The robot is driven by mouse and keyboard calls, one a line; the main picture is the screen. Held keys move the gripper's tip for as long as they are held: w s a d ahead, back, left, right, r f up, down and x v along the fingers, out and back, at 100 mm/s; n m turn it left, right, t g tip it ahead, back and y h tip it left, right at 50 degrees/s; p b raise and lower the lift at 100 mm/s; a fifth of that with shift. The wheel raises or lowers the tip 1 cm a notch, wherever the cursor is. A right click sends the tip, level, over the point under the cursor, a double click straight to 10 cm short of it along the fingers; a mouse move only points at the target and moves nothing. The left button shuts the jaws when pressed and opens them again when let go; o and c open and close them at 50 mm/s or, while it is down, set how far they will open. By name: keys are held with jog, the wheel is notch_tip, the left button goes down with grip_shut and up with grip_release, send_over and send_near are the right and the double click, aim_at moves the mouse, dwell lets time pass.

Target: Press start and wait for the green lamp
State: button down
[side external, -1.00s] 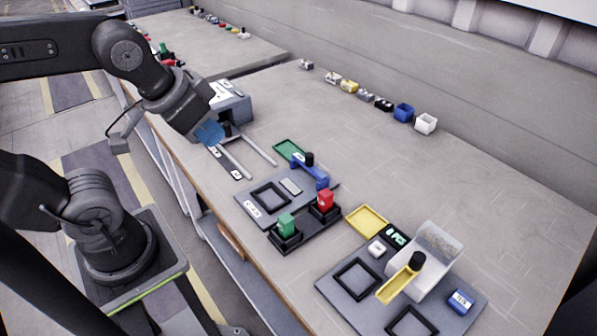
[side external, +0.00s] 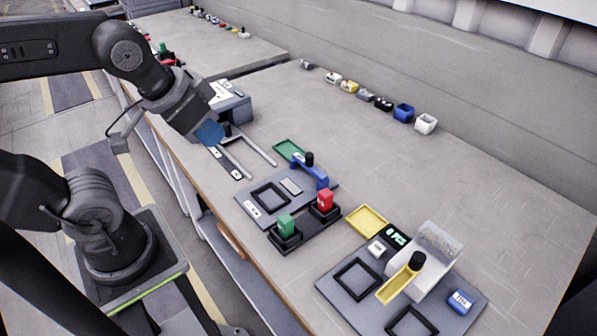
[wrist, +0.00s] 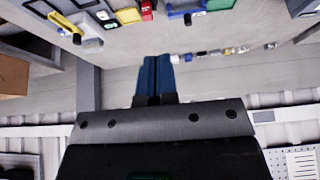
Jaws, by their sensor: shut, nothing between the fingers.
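My gripper (side external: 210,133) has blue fingers and hangs over the left edge of the bench, beside a grey boxy machine (side external: 236,103) with two rails. In the wrist view its blue fingers (wrist: 155,78) are together with nothing between them. The machine is partly hidden behind my wrist.
A dark plate with a blue lever (side external: 309,169) and a green tray (side external: 289,149) lie mid-bench.

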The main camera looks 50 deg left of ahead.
dwell(0.4)
jog(key=w+a+r+m+t+y, duration=0.1)
jog(key=w+a+r+t+y, duration=0.1)
jog(key=w+a, duration=0.55)
jog(key=w+a+r+m+t+y, duration=0.1)
jog(key=w+a+r+t+y, duration=0.3)
jog(key=a, duration=0.7)
jog(key=w+a+y, duration=0.1)
jog(key=w+a, duration=0.7)
jog(key=a, duration=0.2)
jog(key=s+a+f+m+g+h, duration=0.1)
jog(key=s+a+f+m+h, duration=0.2)
jog(key=a+f, duration=0.4)
jog(key=s+a+f+m+g+h, duration=0.1)
jog(key=s+a+f+m+h, duration=0.1)
jog(key=a+f, duration=0.5)
jog(key=shift+s+a+m+h, duration=0.4)
jog(key=shift+s+a+h, duration=0.1)
jog(key=shift+s+a, duration=0.4)
jog(key=shift+w+f, duration=0.1)
jog(key=shift+f, duration=4.35)
jog(key=shift+f, duration=0.1)
